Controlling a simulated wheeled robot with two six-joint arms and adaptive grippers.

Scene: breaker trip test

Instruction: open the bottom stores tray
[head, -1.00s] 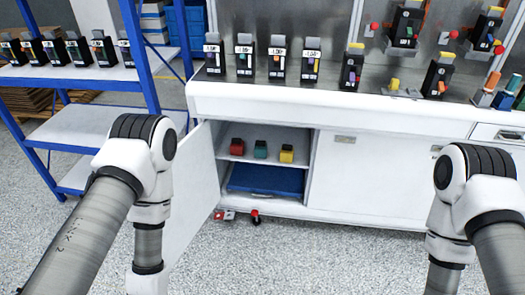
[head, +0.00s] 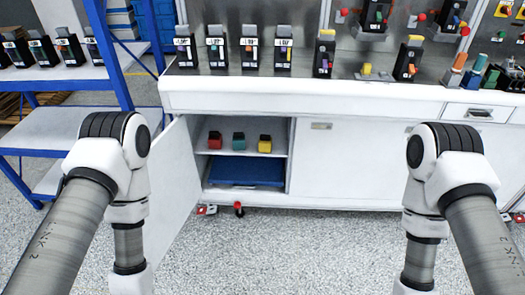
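The bottom stores tray is most likely the blue tray (head: 246,171) on the floor of the open cupboard in the white bench. It lies under the shelf (head: 232,150), and its rear and sides are partly hidden by the cupboard walls. The cupboard door (head: 172,185) on the left stands swung open toward me, partly behind my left arm. Both my arms hang down at the left and right of the picture. Both grippers are below the picture edge and out of view.
Red (head: 215,140), green (head: 239,141) and yellow (head: 265,143) blocks stand on the shelf above the tray. A closed door (head: 350,165) is to the right. Breakers line the bench top (head: 270,85). A blue-framed rack (head: 60,130) stands at left. Floor in front is clear.

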